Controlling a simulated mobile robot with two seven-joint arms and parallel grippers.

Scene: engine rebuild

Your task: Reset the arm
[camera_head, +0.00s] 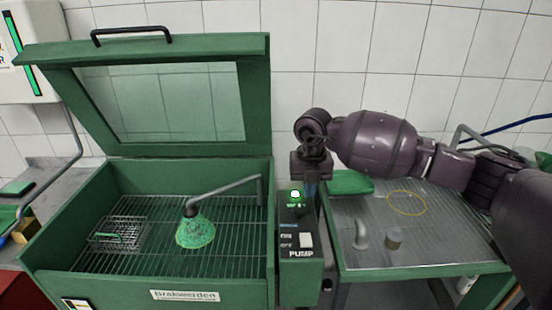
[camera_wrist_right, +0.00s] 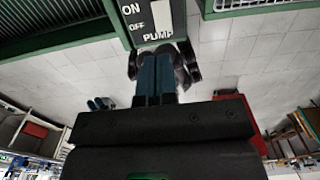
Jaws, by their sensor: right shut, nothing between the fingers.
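My right arm reaches in from the right in the head view. Its gripper (camera_head: 312,188) points down just behind and above the pump control box (camera_head: 301,268). In the right wrist view the blue fingers of the right gripper (camera_wrist_right: 157,62) are together and empty, with the box's panel (camera_wrist_right: 140,30) just beyond them. Whether they touch the box I cannot tell. The box carries a white rocker switch (camera_head: 307,240) beside ON and OFF labels, and a green lamp (camera_head: 295,194) is lit on top. My left gripper is not in view.
The green washing cabinet (camera_head: 165,282) stands left with its windowed lid (camera_head: 160,100) raised. A spout (camera_head: 225,187) sits over green spray on its grate, beside a wire basket (camera_head: 118,236).

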